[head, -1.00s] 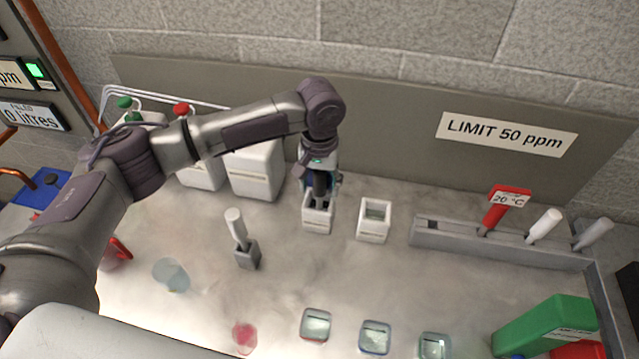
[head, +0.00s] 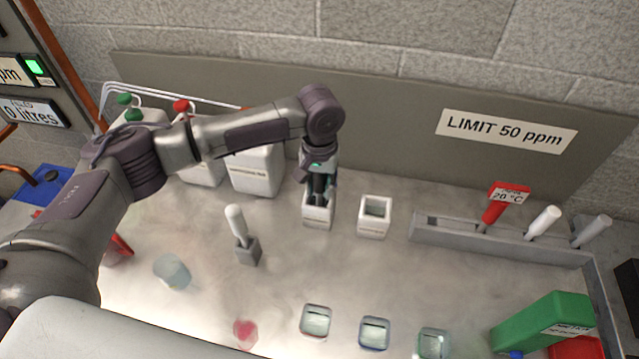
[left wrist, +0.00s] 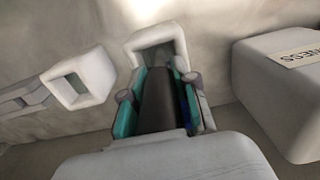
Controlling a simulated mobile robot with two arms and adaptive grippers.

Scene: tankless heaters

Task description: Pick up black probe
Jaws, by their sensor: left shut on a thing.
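The black probe (left wrist: 160,100) is a dark rounded handle between the teal fingers of my left gripper (left wrist: 158,112) in the left wrist view. The gripper is shut on it. In the head view my left gripper (head: 319,190) points down at a white square holder (head: 318,216), with the dark probe between its fingers. The probe's lower end is hidden by the fingers and holder, so I cannot tell how deep it sits. The holder also shows in the left wrist view (left wrist: 157,38). My right gripper is not in view.
A second white holder (head: 374,217) stands close on the right. White canisters (head: 256,172) stand behind on the left. A grey stand with a white-handled probe (head: 237,224) is at the front left. A grey rack (head: 455,236) lies right. Several small jars (head: 316,322) line the front.

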